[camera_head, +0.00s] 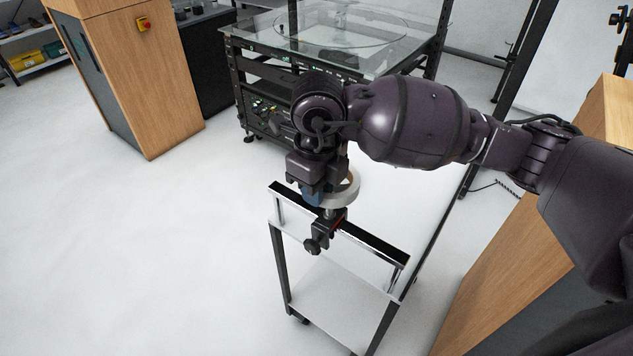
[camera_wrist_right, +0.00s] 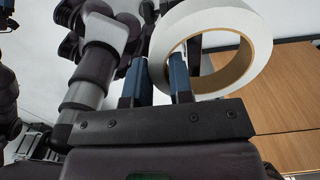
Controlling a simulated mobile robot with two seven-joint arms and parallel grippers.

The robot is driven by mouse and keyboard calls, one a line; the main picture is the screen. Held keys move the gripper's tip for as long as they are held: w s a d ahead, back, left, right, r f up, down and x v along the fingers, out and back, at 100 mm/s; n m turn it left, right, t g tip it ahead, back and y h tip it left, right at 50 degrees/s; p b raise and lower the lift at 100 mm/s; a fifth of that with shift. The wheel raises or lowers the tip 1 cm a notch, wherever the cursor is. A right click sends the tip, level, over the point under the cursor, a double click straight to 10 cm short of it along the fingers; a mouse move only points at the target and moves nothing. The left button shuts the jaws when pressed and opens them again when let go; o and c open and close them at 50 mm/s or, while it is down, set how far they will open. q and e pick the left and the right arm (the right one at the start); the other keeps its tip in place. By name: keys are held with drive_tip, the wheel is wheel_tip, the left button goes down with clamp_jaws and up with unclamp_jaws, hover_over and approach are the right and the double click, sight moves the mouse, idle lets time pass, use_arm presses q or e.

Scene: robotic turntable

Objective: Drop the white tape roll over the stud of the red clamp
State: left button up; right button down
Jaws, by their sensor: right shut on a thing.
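My right gripper (camera_head: 314,198) is shut on the white tape roll (camera_head: 346,190), above the near end of the cart. In the right wrist view, the blue fingertips (camera_wrist_right: 158,72) pinch the wall of the tape roll (camera_wrist_right: 250,58), whose brown core faces the camera. The red clamp (camera_head: 338,224), mostly black with a dark knob, is fixed on the cart's top rail. Its short metal stud (camera_head: 328,213) shows just below the roll, partly hidden by the gripper. I cannot tell whether the stud's tip is inside the hole. My left gripper is out of view.
The white cart (camera_head: 340,298) has a black top rail (camera_head: 375,243) and a lower shelf. A glass-topped turntable rack (camera_head: 335,40) stands behind. Wooden cabinets stand at the left (camera_head: 135,75) and right (camera_head: 510,275). The floor at left is clear.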

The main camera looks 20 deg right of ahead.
drive_tip(key=shift+w+f+b, duration=0.1)
drive_tip(key=shift+f+b, duration=0.8)
drive_tip(key=shift+f, duration=0.9)
wheel_tip(320, 180, down, 4)
drive_tip(key=shift+b, duration=1.05)
drive_tip(key=c, duration=0.9)
unclamp_jaws()
drive_tip(key=shift+r, duration=0.1)
